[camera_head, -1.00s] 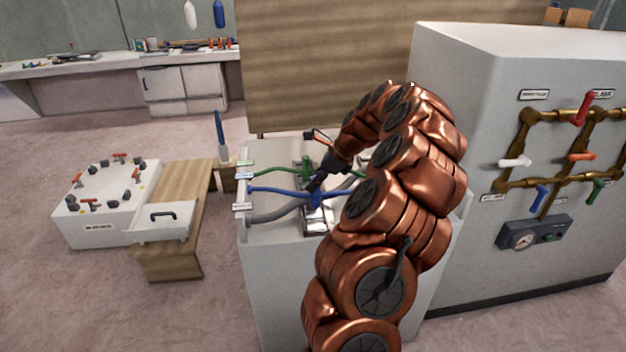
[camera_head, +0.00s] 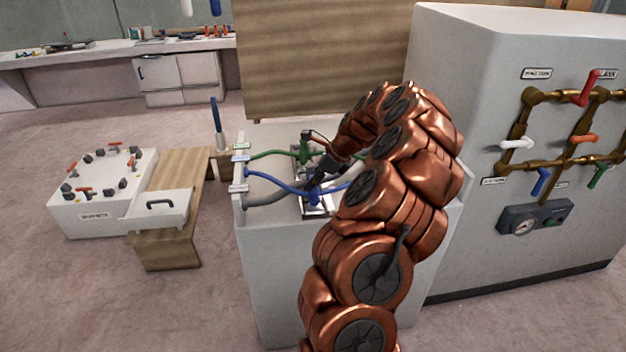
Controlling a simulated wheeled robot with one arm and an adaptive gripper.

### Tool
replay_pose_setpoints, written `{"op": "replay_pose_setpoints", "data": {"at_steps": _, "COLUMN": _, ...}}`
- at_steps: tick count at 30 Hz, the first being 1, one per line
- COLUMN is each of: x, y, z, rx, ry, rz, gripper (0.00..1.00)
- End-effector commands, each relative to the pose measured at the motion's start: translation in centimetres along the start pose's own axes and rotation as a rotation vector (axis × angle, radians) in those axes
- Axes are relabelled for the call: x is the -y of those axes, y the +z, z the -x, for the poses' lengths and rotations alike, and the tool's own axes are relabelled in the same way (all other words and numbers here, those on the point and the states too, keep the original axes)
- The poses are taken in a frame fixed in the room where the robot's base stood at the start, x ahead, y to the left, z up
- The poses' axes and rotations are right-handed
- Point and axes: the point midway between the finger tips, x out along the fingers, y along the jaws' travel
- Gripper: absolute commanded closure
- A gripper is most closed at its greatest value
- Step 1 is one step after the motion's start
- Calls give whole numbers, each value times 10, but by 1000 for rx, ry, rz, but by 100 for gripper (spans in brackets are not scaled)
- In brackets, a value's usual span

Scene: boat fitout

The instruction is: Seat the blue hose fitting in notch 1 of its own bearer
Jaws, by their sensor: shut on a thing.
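The blue hose (camera_head: 268,181) runs from the left wall of the white cabinet toward its middle. Its blue fitting (camera_head: 314,196) is at the metal bearers, by the tips of my gripper (camera_head: 313,187). My gripper reaches in from the upper right and is shut on the blue fitting. A metal bearer (camera_head: 315,211) lies under and in front of the fitting. I cannot tell which notch the fitting is over, or whether it touches the bearer. My copper arm hides the right side of the cabinet and part of the blue hose.
A green hose with its green fitting (camera_head: 304,151) lies behind the blue one, and a grey hose (camera_head: 268,200) lies in front. The tall white valve cabinet (camera_head: 450,100) stands to the right. A wooden bench (camera_head: 180,195) stands to the left.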

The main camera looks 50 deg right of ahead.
Motion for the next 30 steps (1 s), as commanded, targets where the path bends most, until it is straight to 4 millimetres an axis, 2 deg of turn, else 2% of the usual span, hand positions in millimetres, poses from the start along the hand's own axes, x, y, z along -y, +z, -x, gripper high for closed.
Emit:
{"op": "replay_pose_setpoints", "data": {"at_steps": 28, "x": 0, "y": -6, "z": -10, "rx": 0, "ry": 0, "rz": -1, "gripper": 100}}
{"op": "replay_pose_setpoints", "data": {"at_steps": 29, "x": 0, "y": -6, "z": -10, "rx": 0, "ry": 0, "rz": -1, "gripper": 73}}
{"op": "replay_pose_setpoints", "data": {"at_steps": 30, "x": 0, "y": -6, "z": -9, "rx": 0, "ry": 0, "rz": -1, "gripper": 69}}
